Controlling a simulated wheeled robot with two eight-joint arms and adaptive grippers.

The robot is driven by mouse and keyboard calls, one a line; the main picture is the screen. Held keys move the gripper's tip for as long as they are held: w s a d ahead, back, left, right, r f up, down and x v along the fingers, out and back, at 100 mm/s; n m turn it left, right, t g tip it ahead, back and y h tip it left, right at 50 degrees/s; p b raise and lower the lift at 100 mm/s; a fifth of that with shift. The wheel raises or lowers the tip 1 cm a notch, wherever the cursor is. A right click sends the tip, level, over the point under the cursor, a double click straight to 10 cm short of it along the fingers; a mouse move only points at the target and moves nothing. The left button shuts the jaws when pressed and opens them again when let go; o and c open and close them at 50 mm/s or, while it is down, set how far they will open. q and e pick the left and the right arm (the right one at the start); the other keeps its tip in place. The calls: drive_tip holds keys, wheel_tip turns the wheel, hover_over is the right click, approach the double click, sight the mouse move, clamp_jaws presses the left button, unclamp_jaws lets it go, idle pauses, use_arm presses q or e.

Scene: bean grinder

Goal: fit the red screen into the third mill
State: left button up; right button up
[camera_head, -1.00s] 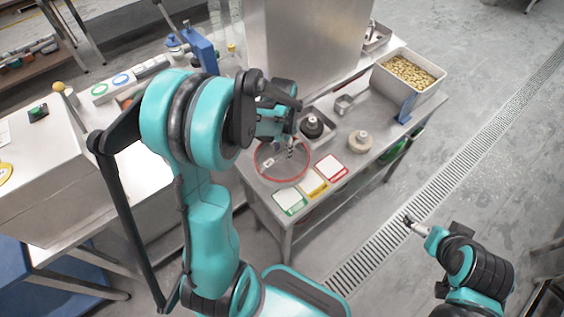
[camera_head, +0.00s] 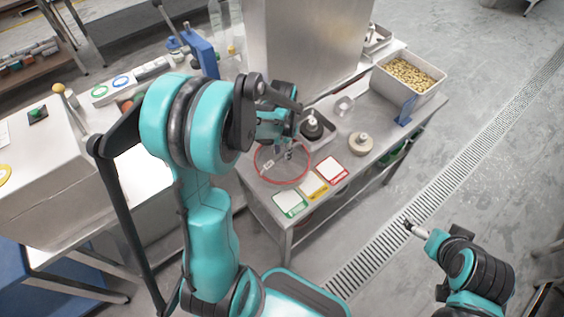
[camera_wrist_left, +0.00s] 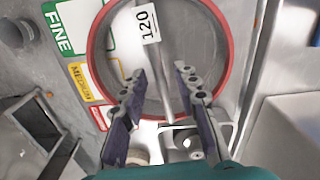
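The red screen (camera_head: 258,174) is a round disc with a red rim at the front left of the steel table. In the left wrist view its rim (camera_wrist_left: 93,62) surrounds a grey face, with a "120" tag and a thin bar across it. My left gripper (camera_head: 288,153) is over the screen. In the left wrist view its two fingers (camera_wrist_left: 160,82) are spread on either side of the bar, with a gap to each. My right gripper (camera_head: 410,224) is over the floor, far from the screen; its fingers are too small to read. I cannot tell which machine is the third mill.
Green (camera_head: 291,204), yellow (camera_head: 313,186) and red (camera_head: 332,170) cards lie on the table's front edge. A black knobbed object (camera_head: 313,127), a beige round piece (camera_head: 360,144) and a bin of beans (camera_head: 409,75) stand beyond. A large steel housing (camera_head: 305,50) rises behind.

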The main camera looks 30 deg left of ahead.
use_arm(q)
clamp_jaws()
drive_tip(key=shift+r, duration=0.1)
